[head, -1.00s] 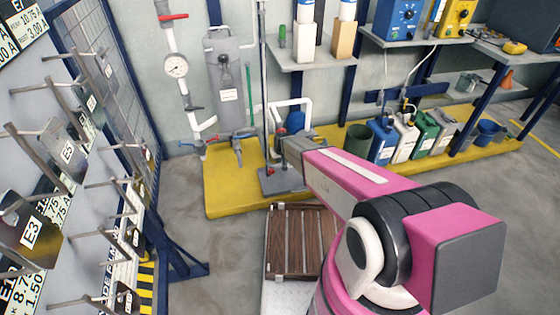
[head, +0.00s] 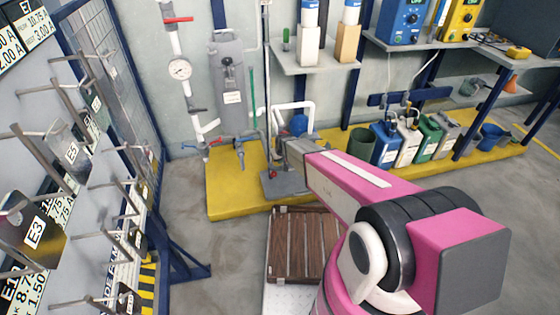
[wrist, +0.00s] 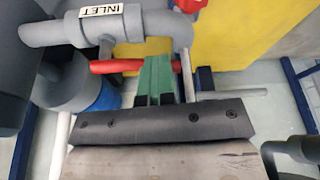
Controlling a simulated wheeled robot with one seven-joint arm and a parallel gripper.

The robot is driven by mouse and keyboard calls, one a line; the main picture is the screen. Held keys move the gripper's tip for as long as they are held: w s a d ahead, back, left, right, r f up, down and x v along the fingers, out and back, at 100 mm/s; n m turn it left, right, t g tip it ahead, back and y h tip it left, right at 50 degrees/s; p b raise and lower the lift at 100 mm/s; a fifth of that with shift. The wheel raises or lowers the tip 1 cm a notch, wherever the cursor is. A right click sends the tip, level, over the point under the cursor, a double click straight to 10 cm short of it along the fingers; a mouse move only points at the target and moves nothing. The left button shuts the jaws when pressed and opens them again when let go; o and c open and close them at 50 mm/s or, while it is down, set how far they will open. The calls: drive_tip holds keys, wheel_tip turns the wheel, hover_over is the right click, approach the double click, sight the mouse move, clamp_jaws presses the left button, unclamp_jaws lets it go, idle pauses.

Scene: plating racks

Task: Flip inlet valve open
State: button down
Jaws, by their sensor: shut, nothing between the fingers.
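The inlet valve's red lever (wrist: 110,66) lies crosswise below the grey pipe with the INLET label (wrist: 100,11) in the wrist view. My gripper (wrist: 157,64) has green fingers, shut together with nothing between them. The fingertips overlap the right part of the lever and hide some of it; whether they touch it I cannot tell. In the head view my pink arm reaches to the grey pump stand (head: 290,182) on the yellow platform. There my fingertips and the inlet lever cannot be made out clearly.
Another red handle (wrist: 188,4) sits at the top of the wrist view. Grey pipework and a blue part (wrist: 106,96) are close on the left. In the head view, a grey tank (head: 228,85), a gauge (head: 180,69) and several jugs surround the platform (head: 232,200).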

drive_tip(key=s+d+r, duration=0.2)
drive_tip(key=s+r, duration=0.5)
drive_tip(key=r, duration=0.3)
drive_tip(key=s+d+r+m+g, duration=0.1)
drive_tip(key=s+d+r+m, duration=0.1)
drive_tip(key=s+d+r, duration=0.6)
drive_tip(key=s+d+r+m+g+h, duration=0.1)
drive_tip(key=s+d+r+m+g, duration=0.1)
drive_tip(key=s+d+r, duration=0.7)
drive_tip(key=s+d+m, duration=0.1)
drive_tip(key=d, duration=0.3)
drive_tip(key=shift+d, duration=0.35)
drive_tip(key=shift+w, duration=0.1)
